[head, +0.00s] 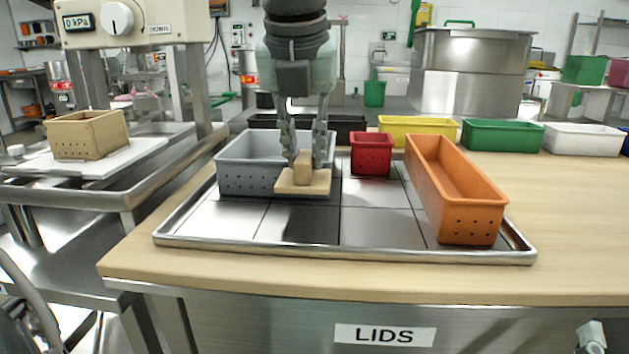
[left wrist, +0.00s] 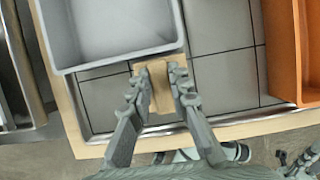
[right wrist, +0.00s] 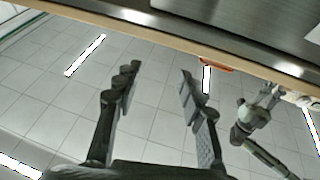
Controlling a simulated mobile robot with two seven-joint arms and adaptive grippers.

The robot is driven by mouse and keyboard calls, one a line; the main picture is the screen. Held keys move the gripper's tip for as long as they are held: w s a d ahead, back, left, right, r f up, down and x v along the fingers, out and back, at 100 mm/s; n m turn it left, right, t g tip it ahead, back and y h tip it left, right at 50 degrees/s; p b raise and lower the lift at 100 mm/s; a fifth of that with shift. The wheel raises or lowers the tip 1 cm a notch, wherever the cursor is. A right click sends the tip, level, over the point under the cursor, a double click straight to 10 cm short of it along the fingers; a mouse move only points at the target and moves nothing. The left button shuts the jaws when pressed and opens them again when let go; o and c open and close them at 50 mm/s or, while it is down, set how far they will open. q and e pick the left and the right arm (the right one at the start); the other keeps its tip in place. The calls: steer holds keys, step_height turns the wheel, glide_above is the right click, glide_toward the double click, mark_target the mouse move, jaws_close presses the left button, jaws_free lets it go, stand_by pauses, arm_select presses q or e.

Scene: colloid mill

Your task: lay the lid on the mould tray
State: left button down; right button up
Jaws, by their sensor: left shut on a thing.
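My left gripper (head: 303,165) is shut on the block-shaped handle of a small light-wood lid (head: 303,184). The lid is about level, in front of the grey tray and over or on the metal sheet; I cannot tell if it touches. In the left wrist view the handle (left wrist: 156,85) is between the fingers. A wooden box with holes in its side (head: 87,135), likely the mould tray, stands on a white board at the left under the press. Its inside is mostly hidden. My right gripper (right wrist: 158,78) is open and empty over the floor.
The metal sheet (head: 380,225) on the bench holds a grey tray (head: 250,180), a red box (head: 372,155) and a long orange tray (head: 460,185). Black, yellow, green and white trays stand behind. The press's posts (head: 200,90) rise beside the wooden box. A gap separates bench and press table.

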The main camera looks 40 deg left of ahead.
mark_target(313, 176)
arm_select(q)
steer(key=shift+w+d+f, duration=0.4)
steer(key=shift+w+d, duration=0.05)
step_height(313, 176, down, 3)
steer(key=shift+f, duration=0.5)
steer(key=shift+b, duration=0.3)
arm_select(e)
steer(key=shift+d+r+t, duration=0.2)
steer(key=shift+r+t, duration=0.4)
steer(key=shift+r, duration=0.05)
steer(key=shift+s, duration=0.15)
arm_select(q)
steer(key=c, duration=1.4)
jaws_free()
arm_select(e)
steer(key=shift+d+r, duration=0.1)
